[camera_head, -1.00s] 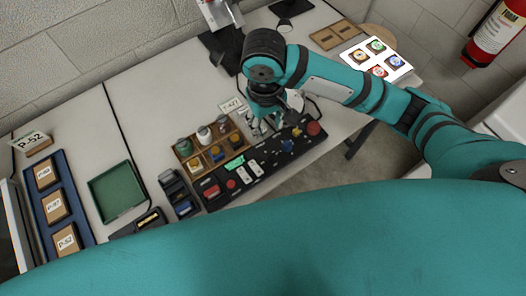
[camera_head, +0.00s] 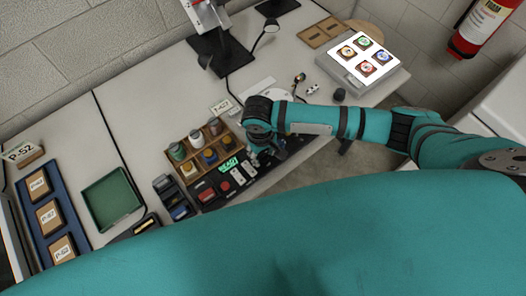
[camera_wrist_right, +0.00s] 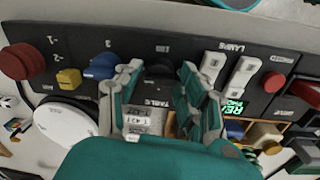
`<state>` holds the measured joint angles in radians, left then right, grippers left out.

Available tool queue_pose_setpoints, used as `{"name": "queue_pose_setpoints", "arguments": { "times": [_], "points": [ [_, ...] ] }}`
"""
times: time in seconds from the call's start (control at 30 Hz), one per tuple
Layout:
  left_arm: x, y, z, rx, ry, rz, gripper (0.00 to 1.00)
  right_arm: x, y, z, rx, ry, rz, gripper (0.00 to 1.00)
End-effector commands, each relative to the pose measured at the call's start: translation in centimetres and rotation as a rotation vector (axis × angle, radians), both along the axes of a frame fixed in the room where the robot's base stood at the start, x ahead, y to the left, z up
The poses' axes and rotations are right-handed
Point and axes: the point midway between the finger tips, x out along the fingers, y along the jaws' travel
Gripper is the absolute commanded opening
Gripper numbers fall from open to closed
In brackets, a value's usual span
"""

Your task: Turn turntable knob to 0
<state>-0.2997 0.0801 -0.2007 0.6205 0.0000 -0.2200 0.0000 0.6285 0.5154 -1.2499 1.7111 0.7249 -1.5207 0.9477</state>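The black control panel (camera_head: 208,193) lies along the table's front edge. In the wrist view the panel (camera_wrist_right: 200,45) carries a black knob (camera_wrist_right: 160,72), a blue knob (camera_wrist_right: 101,66), a yellow knob (camera_wrist_right: 69,79) and a red mushroom button (camera_wrist_right: 22,62). A label reading TABLE is below the black knob. My right gripper (camera_wrist_right: 158,84) is open, one finger on each side of the black knob; contact is unclear. In the head view the right gripper (camera_head: 262,152) is over the panel, hiding part of it. A white disc (camera_wrist_right: 65,122) lies beside the panel. My left gripper is not in view.
A wooden rack (camera_head: 181,150) of several jars stands behind the panel. A green tray (camera_head: 112,198) and a blue tray (camera_head: 45,242) lie left. A lit display box (camera_head: 340,72) stands right, near a fire extinguisher (camera_head: 482,28). A black stand (camera_head: 222,55) is at the back.

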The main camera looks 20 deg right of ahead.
Motion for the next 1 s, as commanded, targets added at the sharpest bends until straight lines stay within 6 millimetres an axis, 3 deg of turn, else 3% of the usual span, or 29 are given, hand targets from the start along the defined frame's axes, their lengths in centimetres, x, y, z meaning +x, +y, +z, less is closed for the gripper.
{"name": "queue_pose_setpoints", "arguments": {
  "times": [0.33, 0.63, 1.0],
  "points": [
    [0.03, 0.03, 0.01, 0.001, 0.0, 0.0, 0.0, 0.0, -0.03, -0.39, 0.0, 0.0, 0.0, 0.38],
    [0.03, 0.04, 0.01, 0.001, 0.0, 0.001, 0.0, 0.01, -0.04, -0.35, 0.0, 0.0, 0.0, 0.0],
    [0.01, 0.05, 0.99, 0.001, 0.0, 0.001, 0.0, -0.07, -0.01, -0.11, 0.001, 0.002, 0.062, 0.0]
  ]
}}
